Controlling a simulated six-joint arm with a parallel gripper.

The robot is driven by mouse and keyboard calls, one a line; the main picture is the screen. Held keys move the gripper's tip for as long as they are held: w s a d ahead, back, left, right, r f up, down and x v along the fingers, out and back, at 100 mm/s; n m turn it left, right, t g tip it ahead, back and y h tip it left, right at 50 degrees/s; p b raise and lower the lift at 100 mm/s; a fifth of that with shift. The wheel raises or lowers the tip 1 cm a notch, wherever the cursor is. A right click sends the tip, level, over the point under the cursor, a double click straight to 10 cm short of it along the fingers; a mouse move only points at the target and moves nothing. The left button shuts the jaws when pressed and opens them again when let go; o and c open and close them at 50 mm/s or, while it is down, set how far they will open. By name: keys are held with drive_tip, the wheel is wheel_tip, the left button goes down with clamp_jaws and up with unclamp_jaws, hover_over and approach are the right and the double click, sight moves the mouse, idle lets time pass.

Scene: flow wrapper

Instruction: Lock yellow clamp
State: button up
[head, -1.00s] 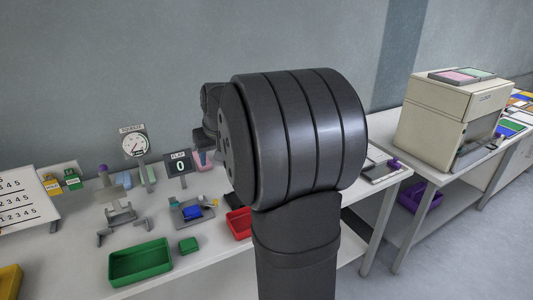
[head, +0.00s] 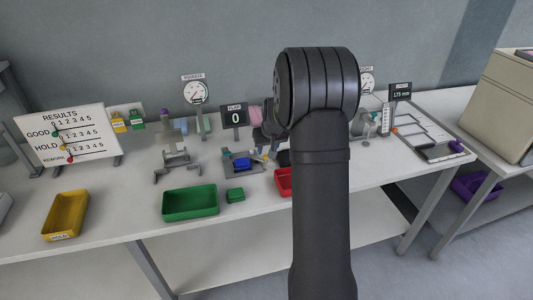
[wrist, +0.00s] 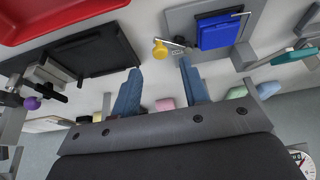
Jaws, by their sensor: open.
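The yellow clamp knob (wrist: 160,48) sits at the end of a short metal arm beside a blue block (wrist: 214,33) on a grey fixture plate (wrist: 178,20) in the wrist view. The blue block also shows in the head view (head: 240,164), with a small yellow part (head: 262,156) at its right. My gripper (wrist: 160,66) is open, with two blue fingers apart and nothing held between them. In the wrist picture the yellow knob lies just beyond the gap between the fingertips. In the head view my arm hides part of the bench near the gripper.
A red tray (wrist: 55,15) and a black plate (wrist: 100,45) lie to the left in the wrist view. In the head view a green tray (head: 190,203), a small green block (head: 235,195) and a flap display (head: 234,117) surround the fixture.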

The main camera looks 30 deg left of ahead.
drive_tip(key=shift+x, duration=2)
drive_tip(key=shift+c, duration=0.2)
clamp_jaws()
